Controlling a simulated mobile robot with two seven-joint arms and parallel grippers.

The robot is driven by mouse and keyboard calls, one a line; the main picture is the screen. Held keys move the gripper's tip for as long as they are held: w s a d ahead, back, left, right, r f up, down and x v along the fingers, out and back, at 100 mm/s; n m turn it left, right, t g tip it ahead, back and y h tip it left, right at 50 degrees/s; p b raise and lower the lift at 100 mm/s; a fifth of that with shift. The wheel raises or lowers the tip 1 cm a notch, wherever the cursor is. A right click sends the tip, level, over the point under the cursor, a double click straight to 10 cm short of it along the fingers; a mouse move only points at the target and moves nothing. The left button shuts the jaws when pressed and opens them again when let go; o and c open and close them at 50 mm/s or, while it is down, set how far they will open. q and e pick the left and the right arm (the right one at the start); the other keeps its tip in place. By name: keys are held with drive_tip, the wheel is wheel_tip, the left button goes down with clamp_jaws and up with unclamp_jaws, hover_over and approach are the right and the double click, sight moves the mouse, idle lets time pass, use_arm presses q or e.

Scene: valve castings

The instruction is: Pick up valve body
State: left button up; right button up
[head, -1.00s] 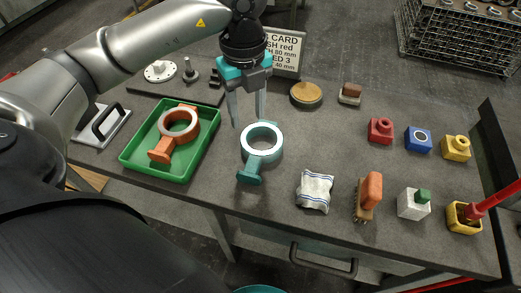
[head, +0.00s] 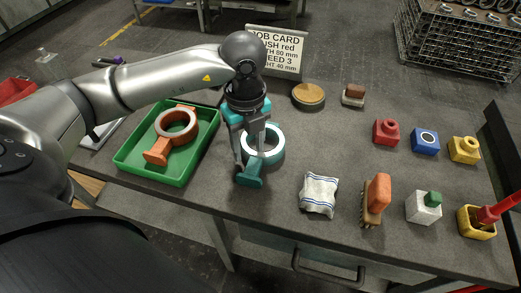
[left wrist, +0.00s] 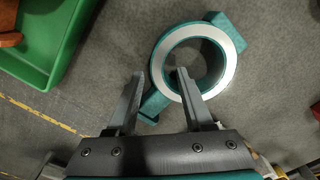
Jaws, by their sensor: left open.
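A teal valve body (head: 250,174) with a bright machined ring lies on the dark bench near the middle. It also shows in the left wrist view (left wrist: 228,66), its ring facing the camera. My left gripper (head: 250,160) is open and stands over the valve body in the head view. In the left wrist view its fingers (left wrist: 160,80) are apart, one over the ring's near part and one left of the body. I cannot tell whether either finger touches it. An orange valve body (head: 157,153) lies in the green tray (head: 181,176). My right gripper is not in view.
A job card (head: 276,52) stands behind my left gripper. A folded cloth (head: 319,194), an orange-handled brush (head: 377,193) and a white block with a green top (head: 424,207) lie to the right. Red (head: 386,132), blue (head: 425,141) and yellow blocks (head: 464,150) sit farther right.

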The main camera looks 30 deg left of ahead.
use_arm(q)
drive_tip(key=shift+f, duration=0.1)
drive_tip(key=shift+c, duration=0.3)
clamp_jaws()
idle(1.0)
